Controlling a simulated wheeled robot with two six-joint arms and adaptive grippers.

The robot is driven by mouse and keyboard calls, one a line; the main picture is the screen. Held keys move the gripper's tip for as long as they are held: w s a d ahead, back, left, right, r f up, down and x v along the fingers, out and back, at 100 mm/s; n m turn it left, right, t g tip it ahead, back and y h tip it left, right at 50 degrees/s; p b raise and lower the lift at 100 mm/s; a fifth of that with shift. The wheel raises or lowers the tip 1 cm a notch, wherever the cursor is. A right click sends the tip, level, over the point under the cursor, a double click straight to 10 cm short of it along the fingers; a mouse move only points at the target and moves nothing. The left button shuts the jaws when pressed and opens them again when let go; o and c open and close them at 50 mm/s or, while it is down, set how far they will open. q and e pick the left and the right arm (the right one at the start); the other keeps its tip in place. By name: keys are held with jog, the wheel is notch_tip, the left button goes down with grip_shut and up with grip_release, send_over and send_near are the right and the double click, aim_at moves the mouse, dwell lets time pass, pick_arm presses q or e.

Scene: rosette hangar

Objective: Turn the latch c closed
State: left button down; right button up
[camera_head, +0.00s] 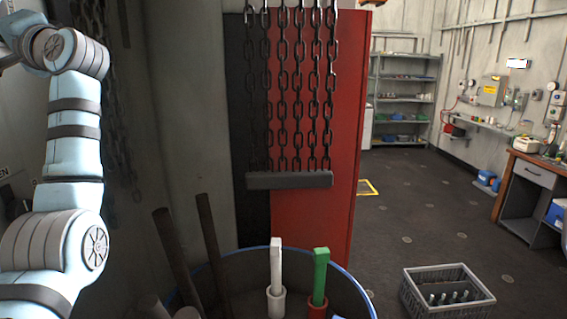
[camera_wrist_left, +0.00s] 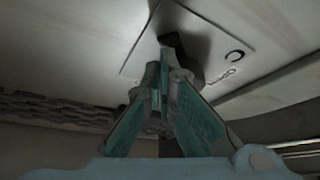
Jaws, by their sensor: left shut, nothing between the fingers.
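In the left wrist view a dark latch handle (camera_wrist_left: 188,57) stands out from a pale plate (camera_wrist_left: 222,42) on a light panel. My right gripper is in neither view.
A blue-rimmed drum (camera_head: 353,287) with rods and handles stands in front. Chains with a dark bar (camera_head: 290,180) hang before a red panel (camera_head: 345,120). A grey crate (camera_head: 447,292) sits on the floor at right. Open floor lies toward the shelves (camera_head: 403,100).

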pick_arm(q)
jog(key=shift+s+r, duration=0.45)
jog(key=shift+s, duration=0.15)
jog(key=shift+w, duration=0.1)
jog(key=shift+r, duration=0.1)
jog(key=shift+s+r, duration=0.75)
jog(key=shift+r, duration=0.45)
